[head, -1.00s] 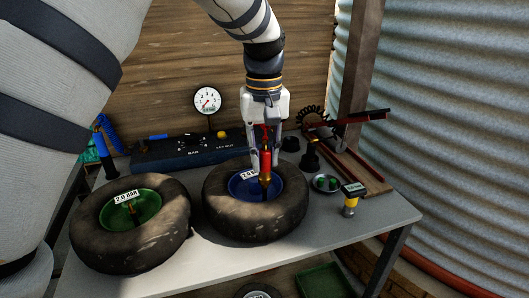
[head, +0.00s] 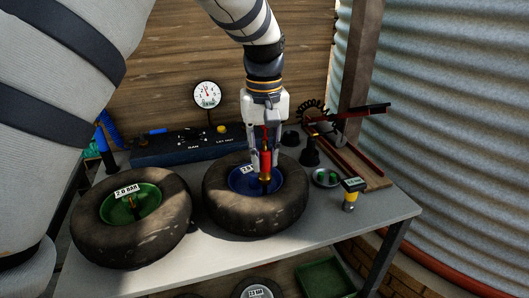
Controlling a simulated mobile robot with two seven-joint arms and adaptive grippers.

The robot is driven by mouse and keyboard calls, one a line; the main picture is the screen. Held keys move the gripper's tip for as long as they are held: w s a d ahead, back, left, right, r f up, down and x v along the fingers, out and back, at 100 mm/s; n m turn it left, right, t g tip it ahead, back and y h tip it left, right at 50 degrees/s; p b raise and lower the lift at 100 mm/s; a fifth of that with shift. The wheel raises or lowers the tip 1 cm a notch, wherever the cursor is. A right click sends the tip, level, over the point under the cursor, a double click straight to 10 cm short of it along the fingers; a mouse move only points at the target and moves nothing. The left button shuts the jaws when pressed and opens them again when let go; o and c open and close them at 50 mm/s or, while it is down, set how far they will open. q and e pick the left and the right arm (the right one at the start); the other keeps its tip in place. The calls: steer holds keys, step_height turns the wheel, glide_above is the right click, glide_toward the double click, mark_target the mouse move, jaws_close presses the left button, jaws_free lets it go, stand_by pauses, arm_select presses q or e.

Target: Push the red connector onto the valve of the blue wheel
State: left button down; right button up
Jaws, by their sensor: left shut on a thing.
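The blue wheel (head: 240,181) is a blue hub in a dirty black tyre (head: 256,218), lying flat on the bench. My left gripper (head: 264,164) points down over the hub and is shut on the red connector (head: 265,161). The connector is upright, with a brass lower end at the hub's middle. The valve is hidden at the connector's lower end, so I cannot tell how far the connector sits on it. A white label (head: 247,169) on the hub is partly covered by a finger. My right gripper is not in view.
A green wheel (head: 148,197) labelled 2.0 BAR lies on the left. Behind stand a dark control box (head: 185,149) and a round gauge (head: 207,95). A small dish (head: 326,178) and a yellow-handled gauge (head: 351,195) lie right of the blue wheel. The bench's front strip is clear.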

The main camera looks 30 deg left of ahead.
arm_select(q)
steer(key=c, duration=0.8)
jaws_free()
steer(key=shift+o, duration=0.2)
steer(key=shift+r, duration=0.15)
steer(key=shift+r, duration=3.9)
